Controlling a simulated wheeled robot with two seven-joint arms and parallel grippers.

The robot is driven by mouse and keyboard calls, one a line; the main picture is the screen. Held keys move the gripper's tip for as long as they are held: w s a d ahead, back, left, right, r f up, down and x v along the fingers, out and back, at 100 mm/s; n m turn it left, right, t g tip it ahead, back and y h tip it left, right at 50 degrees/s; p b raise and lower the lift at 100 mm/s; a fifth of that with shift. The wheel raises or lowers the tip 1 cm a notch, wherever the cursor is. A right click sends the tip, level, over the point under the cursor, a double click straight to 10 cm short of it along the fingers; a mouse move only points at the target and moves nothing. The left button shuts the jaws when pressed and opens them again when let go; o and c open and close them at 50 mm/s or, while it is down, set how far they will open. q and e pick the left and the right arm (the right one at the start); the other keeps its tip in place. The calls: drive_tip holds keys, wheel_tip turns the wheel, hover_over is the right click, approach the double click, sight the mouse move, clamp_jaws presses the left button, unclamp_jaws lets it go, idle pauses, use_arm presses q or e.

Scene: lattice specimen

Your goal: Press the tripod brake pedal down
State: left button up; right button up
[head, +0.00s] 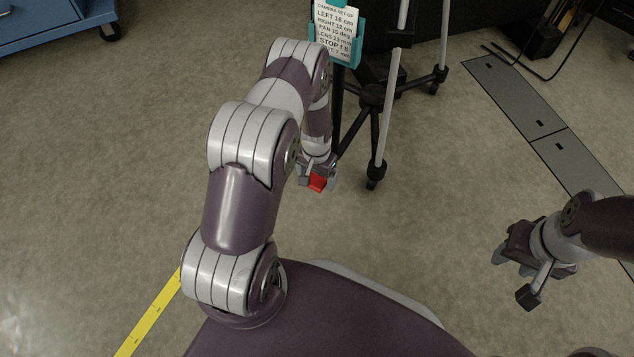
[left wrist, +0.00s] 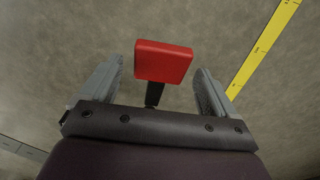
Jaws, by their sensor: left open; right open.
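The red brake pedal (head: 317,183) is low by the tripod (head: 372,95), partly hidden by my left gripper in the head view. In the left wrist view the red pedal (left wrist: 163,62) sits on a short black stem, between and slightly beyond the fingertips. My left gripper (left wrist: 158,85) is open, one finger on each side of the pedal, with gaps visible on both sides. In the head view my left gripper (head: 318,178) is right at the pedal; whether it touches it I cannot tell. My right gripper (head: 515,282) is open and empty at the right, away from the tripod.
A camera set-up card (head: 336,32) in a teal holder is on the tripod. A yellow floor strip (head: 150,318) lies at lower left. Grey floor plates (head: 540,120) and black cables (head: 520,65) lie at right. A blue cabinet (head: 45,22) on casters stands at upper left.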

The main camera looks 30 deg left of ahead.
sight(314, 182)
use_arm(q)
drive_tip(key=shift+f, duration=0.5)
use_arm(e)
drive_tip(key=shift+f, duration=0.3)
use_arm(q)
drive_tip(key=c, duration=1.5)
drive_tip(key=shift+s+f, duration=0.2)
drive_tip(key=shift+f, duration=0.05)
use_arm(e)
drive_tip(key=shift+s+r, duration=0.1)
drive_tip(key=shift+s, duration=0.05)
use_arm(q)
drive_tip(key=shift+s+f, duration=0.45)
drive_tip(key=shift+f, duration=0.4)
drive_tip(key=shift+s+f, duration=0.15)
drive_tip(key=shift+f, duration=1.3)
use_arm(e)
drive_tip(key=shift+s+r, duration=0.1)
drive_tip(key=shift+s, duration=0.05)
